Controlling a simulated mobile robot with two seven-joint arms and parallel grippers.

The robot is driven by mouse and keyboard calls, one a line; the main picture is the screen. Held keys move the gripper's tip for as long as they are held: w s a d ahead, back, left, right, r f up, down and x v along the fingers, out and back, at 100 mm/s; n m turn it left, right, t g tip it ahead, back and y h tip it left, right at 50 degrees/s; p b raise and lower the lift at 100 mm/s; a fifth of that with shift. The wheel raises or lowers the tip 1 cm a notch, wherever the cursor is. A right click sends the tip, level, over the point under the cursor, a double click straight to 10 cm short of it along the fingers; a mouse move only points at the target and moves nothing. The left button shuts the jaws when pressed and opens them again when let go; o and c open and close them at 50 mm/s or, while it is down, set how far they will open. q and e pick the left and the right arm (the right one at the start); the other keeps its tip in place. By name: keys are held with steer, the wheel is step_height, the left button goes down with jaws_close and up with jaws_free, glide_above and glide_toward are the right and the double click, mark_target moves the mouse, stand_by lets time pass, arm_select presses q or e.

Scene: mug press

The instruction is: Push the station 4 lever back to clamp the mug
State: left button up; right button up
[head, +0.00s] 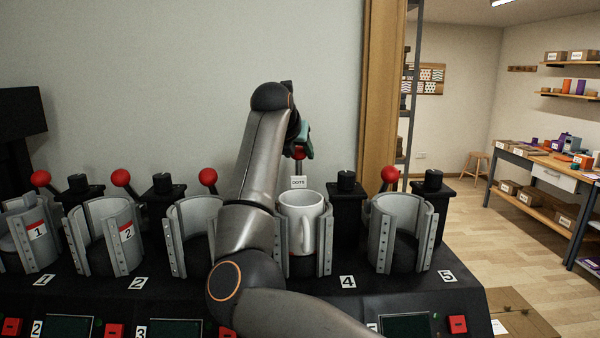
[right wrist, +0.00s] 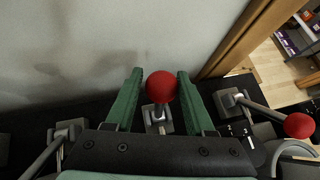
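A white mug (head: 298,222) stands in the grey open clamp (head: 325,240) of station 4, its handle toward me. A card reading "DOTS" (head: 298,182) shows just above it. The red ball of the station 4 lever (head: 298,154) is behind the mug and also shows in the right wrist view (right wrist: 161,86). My right gripper (head: 306,145) is at that ball, its green fingers (right wrist: 160,84) on either side of it with small gaps. It is open. My arm hides part of the clamp's left side. My left gripper is not in view.
The station 5 lever ball (head: 390,174) stands right of station 4, lower in the picture than the station 4 ball. The station 3 ball (head: 208,177) is to the left. A wall is close behind the levers. Black posts (head: 347,205) stand between the clamps.

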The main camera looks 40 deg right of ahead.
steer(key=shift+o, duration=1.4)
steer(key=shift+s+a+r, duration=0.15)
steer(key=shift+a+r, duration=0.05)
steer(key=shift+r, duration=0.85)
steer(key=shift+s+a+r, duration=0.2)
steer(key=shift+a+r, duration=0.05)
steer(key=shift+r, duration=0.75)
steer(key=shift+s+a+r, duration=0.15)
steer(key=shift+a+r, duration=0.05)
steer(key=shift+r, duration=0.85)
steer(key=v, duration=0.6)
